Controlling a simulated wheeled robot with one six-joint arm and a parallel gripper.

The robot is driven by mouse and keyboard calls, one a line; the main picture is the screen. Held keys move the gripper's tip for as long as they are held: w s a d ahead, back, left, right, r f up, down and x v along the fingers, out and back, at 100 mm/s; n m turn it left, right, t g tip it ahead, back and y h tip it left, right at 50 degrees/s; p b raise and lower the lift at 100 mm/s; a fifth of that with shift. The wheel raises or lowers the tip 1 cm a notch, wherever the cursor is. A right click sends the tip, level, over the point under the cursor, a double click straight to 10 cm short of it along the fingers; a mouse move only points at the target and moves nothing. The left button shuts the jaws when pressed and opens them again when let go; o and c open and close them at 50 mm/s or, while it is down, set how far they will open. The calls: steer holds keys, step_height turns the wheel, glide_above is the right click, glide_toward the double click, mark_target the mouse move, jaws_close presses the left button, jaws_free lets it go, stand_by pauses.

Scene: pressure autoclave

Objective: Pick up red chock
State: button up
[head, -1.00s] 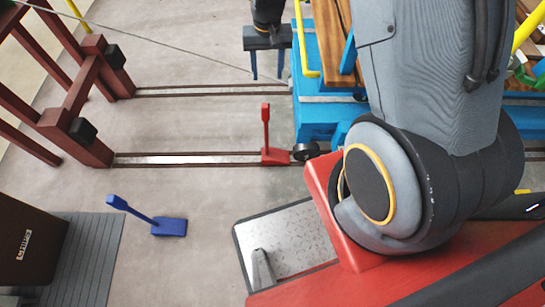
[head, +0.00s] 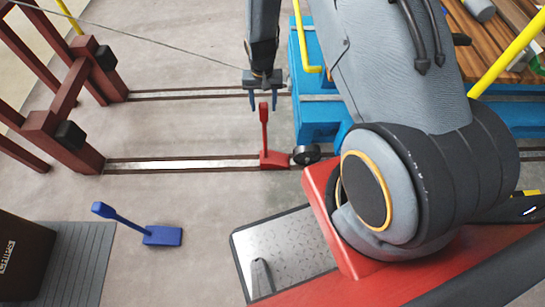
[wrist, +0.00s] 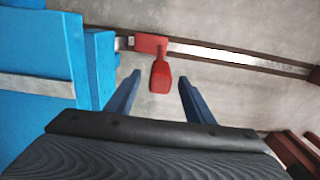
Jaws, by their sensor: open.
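The red chock (head: 272,159) sits on the near rail, just left of a black wheel of the blue cart, with its handle standing up. In the wrist view the red chock (wrist: 158,66) lies beyond the fingertips, with its handle end pointing toward the space between them. My gripper (head: 267,108) is open and empty, fingers pointing down, above and behind the chock's handle in the head view. In the wrist view my gripper (wrist: 159,80) shows two blue fingers spread apart. I cannot tell the exact height gap to the handle.
The blue cart (head: 318,118) stands close on the right, with its black wheel (head: 306,154) beside the chock. A blue chock (head: 163,235) lies on the floor at lower left. Dark red buffer frames (head: 75,140) stand at left. Floor left of the chock is clear.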

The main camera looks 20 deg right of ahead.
steer(key=shift+f, duration=0.75)
jaws_close()
stand_by(0.9)
